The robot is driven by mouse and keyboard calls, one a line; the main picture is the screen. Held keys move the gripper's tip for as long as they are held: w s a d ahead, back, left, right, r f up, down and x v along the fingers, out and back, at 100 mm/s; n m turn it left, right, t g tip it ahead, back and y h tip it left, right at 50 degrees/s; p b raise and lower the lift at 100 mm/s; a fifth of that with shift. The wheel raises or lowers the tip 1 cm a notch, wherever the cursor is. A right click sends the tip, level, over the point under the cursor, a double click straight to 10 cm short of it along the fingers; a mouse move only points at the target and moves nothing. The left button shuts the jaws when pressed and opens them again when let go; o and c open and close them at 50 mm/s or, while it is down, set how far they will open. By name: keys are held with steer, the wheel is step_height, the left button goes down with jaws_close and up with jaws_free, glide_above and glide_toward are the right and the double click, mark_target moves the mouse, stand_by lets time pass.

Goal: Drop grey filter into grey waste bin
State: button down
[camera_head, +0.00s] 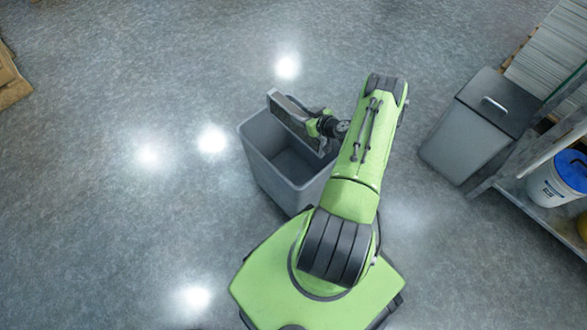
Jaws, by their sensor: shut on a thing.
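The grey waste bin (263,168) stands open on the floor just in front of my green base. Its inside looks empty where I can see it, and my arm hides its right side. My gripper (315,127) is shut on the grey filter (290,115), a flat grey panel with a lighter edge. The filter is tilted and appears above the bin's opening, near the bin's far rim. I cannot tell how high above the rim it is. The gripper's fingertips are small and partly hidden at the filter's right end.
A grey lidded bin (465,135) stands at the right. Beside it is a shelf (545,222) with a white bucket with a blue lid (556,180). Stacked grey sheets (548,45) lie at the top right. The floor to the left is clear, except for a brown object (10,80) at the edge.

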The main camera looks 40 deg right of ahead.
steer(key=shift+f+b, duration=0.3)
steer(key=shift+f, duration=0.45)
steer(key=shift+r, duration=0.1)
steer(key=shift+c, duration=2.3)
jaws_free()
steer(key=shift+s, duration=0.1)
steer(key=p+v, duration=0.5)
steer(key=v, duration=1)
steer(key=shift+s, duration=0.3)
steer(key=shift+w+r, duration=0.1)
steer(key=shift+r, duration=0.05)
